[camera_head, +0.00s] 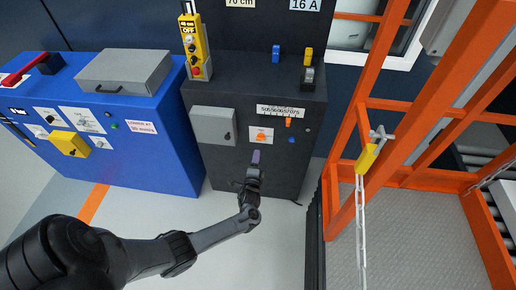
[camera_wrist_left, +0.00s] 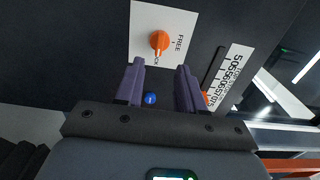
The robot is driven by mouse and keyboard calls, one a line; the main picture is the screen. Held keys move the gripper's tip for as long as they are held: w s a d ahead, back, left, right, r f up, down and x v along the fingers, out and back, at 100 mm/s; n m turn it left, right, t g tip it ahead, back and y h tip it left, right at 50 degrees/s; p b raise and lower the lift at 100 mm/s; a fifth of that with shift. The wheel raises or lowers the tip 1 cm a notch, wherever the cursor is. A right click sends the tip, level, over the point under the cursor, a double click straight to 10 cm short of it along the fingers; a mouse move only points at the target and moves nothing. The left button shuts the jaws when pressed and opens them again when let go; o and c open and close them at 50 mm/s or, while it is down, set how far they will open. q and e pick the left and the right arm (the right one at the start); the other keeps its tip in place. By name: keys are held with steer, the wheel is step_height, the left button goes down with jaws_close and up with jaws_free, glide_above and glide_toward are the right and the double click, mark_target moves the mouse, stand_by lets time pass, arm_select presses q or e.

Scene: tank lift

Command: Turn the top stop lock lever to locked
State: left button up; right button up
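The lock lever (camera_head: 261,136) is a small orange handle on a white label on the front of the dark grey cabinet. My left gripper (camera_head: 256,157) is just below the lever in the head view. In the wrist view the gripper (camera_wrist_left: 160,66) has its two purple fingers apart, with nothing between the tips. My right gripper is not in view.
An orange slider (camera_head: 288,122) with a scale is right of the lever, and a blue button (camera_head: 292,140) is below it. A grey box (camera_head: 213,126) is on the left. A blue cabinet (camera_head: 150,150) stands left, an orange frame (camera_head: 342,180) with a chain (camera_head: 361,215) right.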

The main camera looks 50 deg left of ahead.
arm_select(q)
steer(key=shift+v, duration=1.05)
